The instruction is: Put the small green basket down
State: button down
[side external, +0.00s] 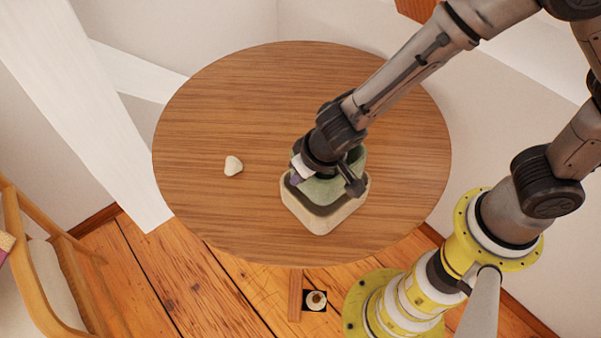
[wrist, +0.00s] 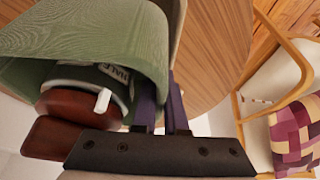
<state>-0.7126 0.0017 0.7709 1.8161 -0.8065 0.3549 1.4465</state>
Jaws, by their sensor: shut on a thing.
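The small green basket (side external: 356,160) is under my gripper at the front right of the round wooden table, partly hidden by my wrist. It also shows large in the wrist view (wrist: 110,30), its opening facing the camera. My gripper (side external: 296,179) is shut on the basket's wall; its purple fingers (wrist: 165,105) show in the wrist view. A beige square container (side external: 322,218) with a dark interior stands on the table below the basket. The basket overlaps its opening; I cannot tell whether they touch.
The round table (side external: 220,110) is mostly clear. A small whitish lump (side external: 233,166) lies left of the container. A wooden chair (side external: 60,255) stands at lower left, off the table; it also shows in the wrist view (wrist: 285,70) with a patterned cushion (wrist: 297,135).

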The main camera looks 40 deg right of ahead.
jog(key=shift+f, duration=0.2)
jog(key=shift+f, duration=0.35)
jog(key=c, duration=1)
grip_release()
jog(key=shift+o, duration=0.2)
